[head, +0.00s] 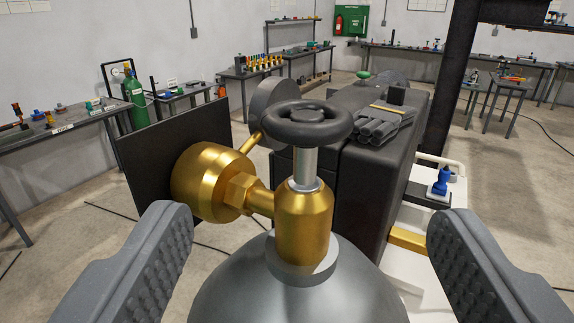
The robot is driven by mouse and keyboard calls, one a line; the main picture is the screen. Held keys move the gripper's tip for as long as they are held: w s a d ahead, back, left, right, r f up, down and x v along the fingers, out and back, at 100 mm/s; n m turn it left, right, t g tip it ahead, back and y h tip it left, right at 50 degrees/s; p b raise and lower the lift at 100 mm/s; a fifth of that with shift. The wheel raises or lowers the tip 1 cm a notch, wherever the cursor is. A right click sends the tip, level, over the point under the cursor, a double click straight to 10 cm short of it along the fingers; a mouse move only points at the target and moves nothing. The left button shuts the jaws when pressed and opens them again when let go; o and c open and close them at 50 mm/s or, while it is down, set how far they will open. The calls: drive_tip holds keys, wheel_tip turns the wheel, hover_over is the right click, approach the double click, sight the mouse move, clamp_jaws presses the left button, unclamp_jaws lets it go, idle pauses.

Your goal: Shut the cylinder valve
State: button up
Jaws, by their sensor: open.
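The cylinder valve has a black handwheel (303,121) on a silver stem (305,168) above a brass body (303,222). The body stands upright on the rounded top of a grey cylinder (295,295). A brass regulator (211,183) with a hex nut joins the body on its left, and a round gauge (270,105) shows behind the handwheel. My gripper (316,238) is open, with one ridged finger on each side of the valve. The fingers are apart from it and nearer the camera. Whether the valve is open or shut cannot be told.
A dark box (350,150) with grey rods (382,127) on top stands just behind the valve. A black panel (170,145) is behind the regulator. A blue item (441,183) sits on a ledge at right. Benches line the walls, with open floor between.

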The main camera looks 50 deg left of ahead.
sight(308, 99)
drive_tip(key=x, duration=1.3)
drive_tip(key=shift+w+a+b, duration=0.25)
drive_tip(key=shift+b, duration=0.1)
